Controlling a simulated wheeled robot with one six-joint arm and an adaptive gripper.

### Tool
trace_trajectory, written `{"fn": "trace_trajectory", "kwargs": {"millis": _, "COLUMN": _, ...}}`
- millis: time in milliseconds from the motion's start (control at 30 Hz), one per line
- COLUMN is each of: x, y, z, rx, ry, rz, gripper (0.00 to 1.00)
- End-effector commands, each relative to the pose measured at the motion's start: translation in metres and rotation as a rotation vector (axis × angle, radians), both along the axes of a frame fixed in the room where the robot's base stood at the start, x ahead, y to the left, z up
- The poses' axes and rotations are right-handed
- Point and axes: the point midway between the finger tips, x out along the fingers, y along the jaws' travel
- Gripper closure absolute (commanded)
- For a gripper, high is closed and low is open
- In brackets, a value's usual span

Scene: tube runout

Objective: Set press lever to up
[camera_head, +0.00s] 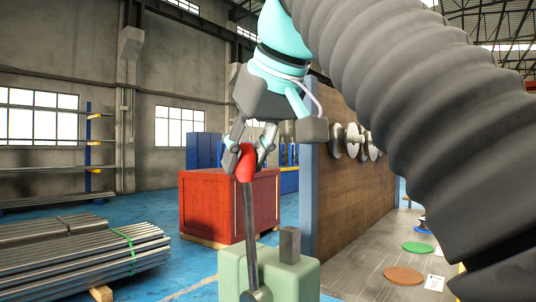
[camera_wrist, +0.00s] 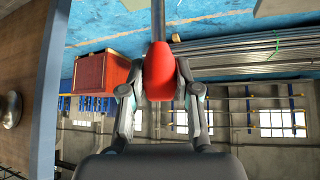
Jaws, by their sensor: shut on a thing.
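The press lever is a grey metal bar (camera_head: 250,232) with a red knob (camera_head: 246,163) on top. It rises almost upright, tilted slightly, from a round pivot on the front of a pale green box (camera_head: 292,270). My gripper (camera_head: 248,158) is above the box and shut on the red knob. In the wrist view the red knob (camera_wrist: 160,75) sits between the two fingers of my gripper (camera_wrist: 161,84), with the bar running up out of the picture. The fingers partly cover the knob's sides.
A small grey block (camera_head: 290,244) stands on the green box. A brown panel (camera_head: 345,180) with metal discs rises behind, right of the lever. A workbench (camera_head: 360,275) carries coloured discs. A red crate (camera_head: 205,205) and metal bars (camera_head: 80,255) stand on the floor to the left.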

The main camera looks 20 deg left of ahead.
Motion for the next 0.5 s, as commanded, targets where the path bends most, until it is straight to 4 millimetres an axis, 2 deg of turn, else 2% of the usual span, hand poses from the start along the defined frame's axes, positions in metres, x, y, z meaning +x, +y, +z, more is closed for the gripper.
{"fn": "trace_trajectory", "kwargs": {"millis": 167, "x": 0.0007, "y": 0.0008, "z": -0.0030, "rx": -0.006, "ry": 0.006, "rz": 0.001, "gripper": 1.00}}
{"fn": "trace_trajectory", "kwargs": {"millis": 200, "x": 0.0007, "y": 0.0009, "z": -0.0031, "rx": -0.006, "ry": 0.006, "rz": 0.001, "gripper": 0.64}}
{"fn": "trace_trajectory", "kwargs": {"millis": 300, "x": 0.0006, "y": 0.0007, "z": -0.0027, "rx": -0.005, "ry": 0.005, "rz": 0.001, "gripper": 0.43}}
{"fn": "trace_trajectory", "kwargs": {"millis": 500, "x": 0.0001, "y": 0.0007, "z": -0.0017, "rx": -0.003, "ry": 0.004, "rz": 0.001, "gripper": 0.43}}
